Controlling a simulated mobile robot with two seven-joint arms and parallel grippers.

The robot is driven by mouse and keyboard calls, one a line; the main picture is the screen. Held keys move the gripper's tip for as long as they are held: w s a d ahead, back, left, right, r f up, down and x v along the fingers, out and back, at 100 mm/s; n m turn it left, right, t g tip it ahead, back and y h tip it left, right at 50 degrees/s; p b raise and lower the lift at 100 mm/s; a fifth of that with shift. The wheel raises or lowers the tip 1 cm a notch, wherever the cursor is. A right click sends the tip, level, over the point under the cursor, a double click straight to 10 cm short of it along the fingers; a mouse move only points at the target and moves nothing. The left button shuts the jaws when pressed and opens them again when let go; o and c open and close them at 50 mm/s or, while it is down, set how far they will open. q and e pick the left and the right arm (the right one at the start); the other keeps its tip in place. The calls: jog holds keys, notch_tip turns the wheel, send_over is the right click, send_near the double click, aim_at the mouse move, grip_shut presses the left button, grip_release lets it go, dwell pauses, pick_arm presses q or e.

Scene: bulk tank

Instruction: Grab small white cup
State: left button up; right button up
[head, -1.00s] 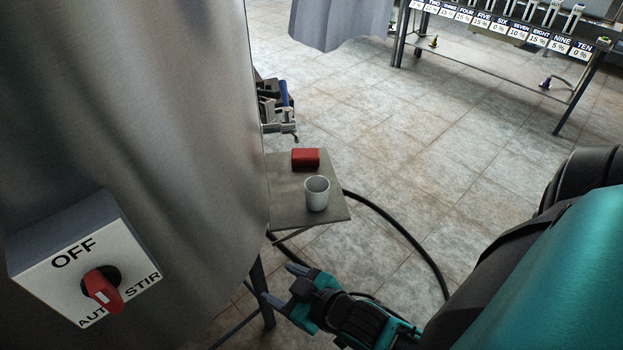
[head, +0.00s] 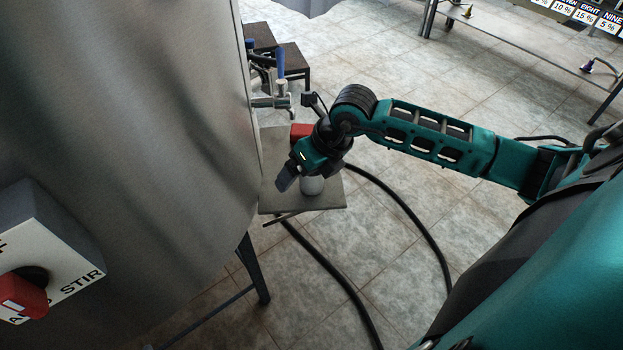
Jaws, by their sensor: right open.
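The small white cup (head: 313,186) stands on a small grey shelf (head: 327,196) at the side of the steel tank. Only its lower part shows, because my right gripper (head: 288,180) covers its top. My right gripper is open and hangs over the cup, its visible finger to the left of the cup. Whether it touches the cup cannot be told from this view. My left gripper is not in view.
A red block (head: 301,131) lies behind the cup on the shelf. A black hose (head: 404,210) curves over the floor.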

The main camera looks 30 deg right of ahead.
jog(key=w+d+h, duration=0.2)
jog(key=d+h, duration=0.1)
jog(key=d, duration=0.2)
send_over(312, 184)
jog(key=f, duration=0.3)
jog(key=d+f+b, duration=0.1)
jog(key=f, duration=0.1)
jog(key=shift+w, duration=0.35)
jog(key=shift+t, duration=0.3)
jog(key=x, duration=0.5)
jog(key=shift+d+f+b, duration=0.15)
jog(key=shift+d+b, duration=0.05)
jog(key=shift+b, duration=0.1)
jog(key=shift+w+f, duration=0.1)
jog(key=shift+f, duration=0.4)
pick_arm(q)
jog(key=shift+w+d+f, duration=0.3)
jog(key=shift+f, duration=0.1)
pick_arm(e)
jog(key=shift+c, duration=0.3)
jog(key=c, duration=0.6)
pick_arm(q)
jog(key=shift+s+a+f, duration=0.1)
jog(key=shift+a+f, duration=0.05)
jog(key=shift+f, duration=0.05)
pick_arm(e)
jog(key=c, duration=0.4)
